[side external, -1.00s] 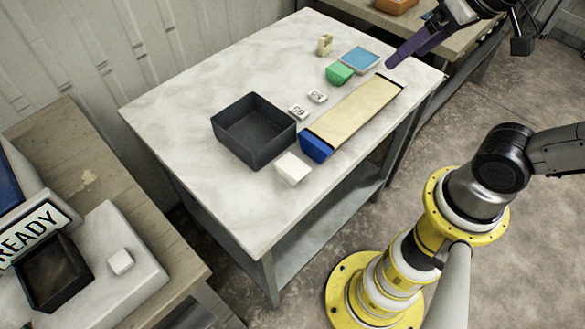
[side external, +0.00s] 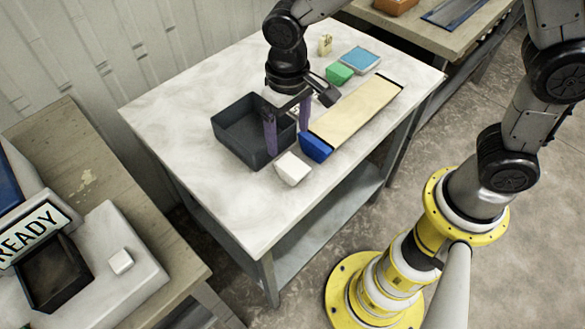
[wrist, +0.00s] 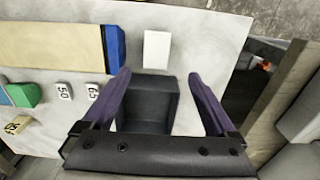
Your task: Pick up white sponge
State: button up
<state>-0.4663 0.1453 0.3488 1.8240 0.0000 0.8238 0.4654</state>
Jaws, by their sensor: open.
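The white sponge (side external: 292,169) is a small pale block lying on the marble-topped table, beside the near corner of the dark tray and the blue end of the long tan strip. In the wrist view the white sponge (wrist: 157,50) lies beyond the fingertips, roughly midway between them. My gripper (side external: 287,140) points down over the tray's side nearest the sponge, with its purple fingers apart and nothing between them. In the wrist view my gripper (wrist: 160,75) is open, and the sponge is not touched.
The dark open tray (side external: 232,143) looks empty. The tan strip with a blue end (side external: 355,112) lies to the right. A green block (side external: 339,73), a blue-topped pad (side external: 360,60) and a beige block (side external: 325,44) stand farther back. Number blocks (wrist: 64,91) sit near the strip.

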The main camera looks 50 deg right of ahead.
send_over(293, 165)
jog(key=f, duration=0.6)
jog(key=shift+w+a+f, duration=0.15)
jog(key=shift+a, duration=0.2)
jog(key=shift+d+f, duration=0.15)
jog(key=shift+f, duration=1.2)
jog(key=shift+d+f, duration=0.15)
jog(key=shift+f, duration=1.15)
jog(key=c, duration=1.4)
